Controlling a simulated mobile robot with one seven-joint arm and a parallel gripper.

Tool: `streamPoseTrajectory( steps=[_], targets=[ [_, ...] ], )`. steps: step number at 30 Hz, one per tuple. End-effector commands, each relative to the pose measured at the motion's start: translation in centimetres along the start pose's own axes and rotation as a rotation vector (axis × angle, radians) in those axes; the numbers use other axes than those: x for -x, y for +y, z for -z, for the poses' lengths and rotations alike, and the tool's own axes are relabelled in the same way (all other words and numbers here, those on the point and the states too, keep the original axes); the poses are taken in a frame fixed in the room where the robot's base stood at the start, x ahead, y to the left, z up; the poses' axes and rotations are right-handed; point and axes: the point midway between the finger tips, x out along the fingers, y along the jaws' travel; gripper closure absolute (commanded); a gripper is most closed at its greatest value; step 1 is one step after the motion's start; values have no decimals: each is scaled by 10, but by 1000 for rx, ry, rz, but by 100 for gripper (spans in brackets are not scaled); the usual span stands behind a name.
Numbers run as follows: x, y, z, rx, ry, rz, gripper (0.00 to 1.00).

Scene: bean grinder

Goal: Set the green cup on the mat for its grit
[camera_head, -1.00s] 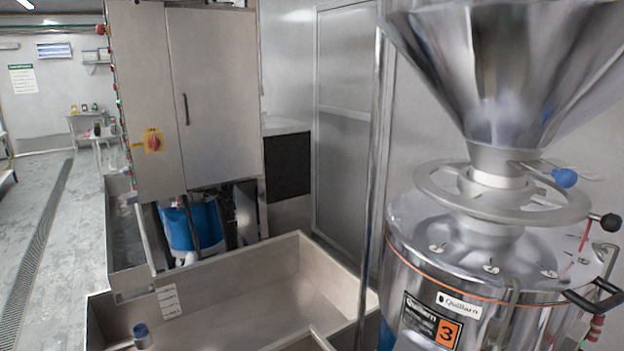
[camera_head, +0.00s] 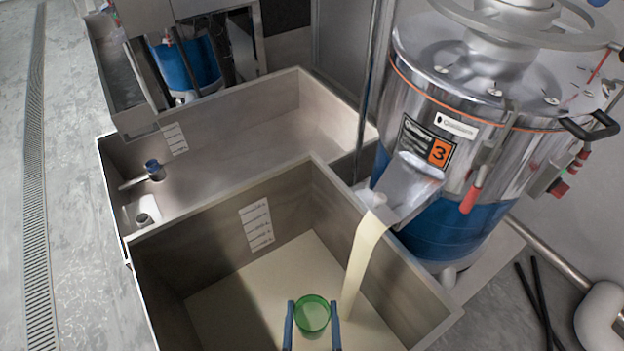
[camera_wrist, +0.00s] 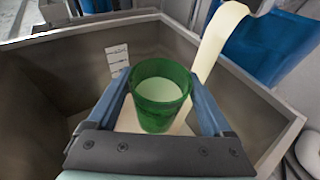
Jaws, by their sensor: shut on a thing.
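The green cup (camera_head: 312,316) is a translucent, round, open-topped cup, seen from above. It is upright, over the pale surface inside the near bin. My gripper (camera_head: 312,308) is shut on it, with one blue finger on each side. In the wrist view the cup (camera_wrist: 160,97) sits between the fingers of my gripper (camera_wrist: 160,92). Its inside looks pale green; I cannot tell whether it holds anything. No mat shows in either view now.
A cream stream (camera_head: 361,258) falls from the metal chute (camera_head: 408,187) of the grinder (camera_head: 440,120) into the near bin (camera_head: 395,262), just right of the cup. A second bin (camera_head: 250,130) lies behind. Grey floor (camera_head: 75,215) is clear at the left.

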Motion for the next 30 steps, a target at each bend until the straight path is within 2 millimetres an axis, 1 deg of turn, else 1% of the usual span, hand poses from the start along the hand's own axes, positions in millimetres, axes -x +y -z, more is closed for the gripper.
streamPoseTrajectory(
  steps=[19,23,30],
  targets=[
    [0,-1,2,-1,3,2,70],
    [1,-3,11,0,13,6,70],
    [2,-5,35,0,28,9,70]
  ],
)
